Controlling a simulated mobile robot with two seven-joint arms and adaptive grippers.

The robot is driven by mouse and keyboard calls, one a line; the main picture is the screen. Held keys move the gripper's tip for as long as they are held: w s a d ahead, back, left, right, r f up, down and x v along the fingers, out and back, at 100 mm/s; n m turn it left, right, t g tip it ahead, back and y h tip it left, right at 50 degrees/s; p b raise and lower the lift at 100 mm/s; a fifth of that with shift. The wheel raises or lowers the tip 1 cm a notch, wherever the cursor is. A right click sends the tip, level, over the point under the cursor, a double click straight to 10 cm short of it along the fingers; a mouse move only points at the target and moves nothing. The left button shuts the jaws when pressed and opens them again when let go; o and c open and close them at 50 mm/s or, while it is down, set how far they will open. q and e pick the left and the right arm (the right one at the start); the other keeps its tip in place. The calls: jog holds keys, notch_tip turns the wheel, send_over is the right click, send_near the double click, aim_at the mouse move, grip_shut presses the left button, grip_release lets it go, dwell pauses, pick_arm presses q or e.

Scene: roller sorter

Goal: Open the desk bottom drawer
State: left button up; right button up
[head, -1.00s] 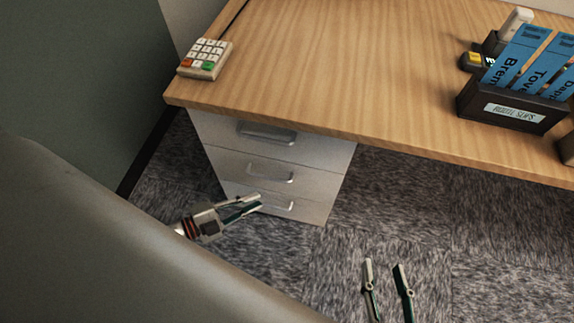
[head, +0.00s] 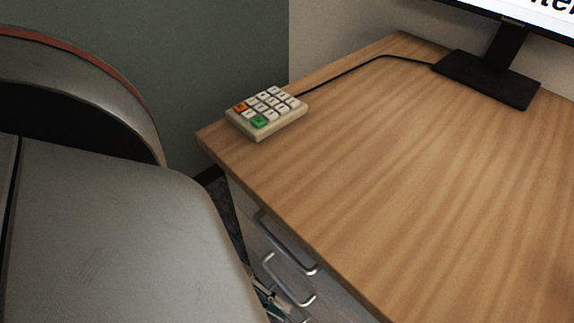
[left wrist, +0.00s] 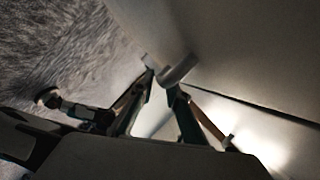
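The grey drawer unit stands under the left end of the desk. In the head view its top drawer handle (head: 287,243) and middle drawer handle (head: 288,281) show; the bottom drawer is almost wholly cut off by the frame edge. My left gripper (head: 270,298) is partly visible low beside the unit. In the left wrist view, the left gripper's fingertips (left wrist: 160,80) are close together on a pale drawer handle (left wrist: 179,69), which appears to be the bottom one. How far the drawer stands out is hard to tell. My right gripper is out of view.
The wooden desktop (head: 420,180) carries a keypad (head: 266,112) at its left corner and a monitor stand (head: 487,78) at the back. A green-grey wall panel (head: 220,50) stands behind. Carpet (left wrist: 60,45) shows in the left wrist view.

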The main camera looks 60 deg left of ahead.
pick_arm(q)
jog(key=shift+x, duration=1.05)
grip_shut()
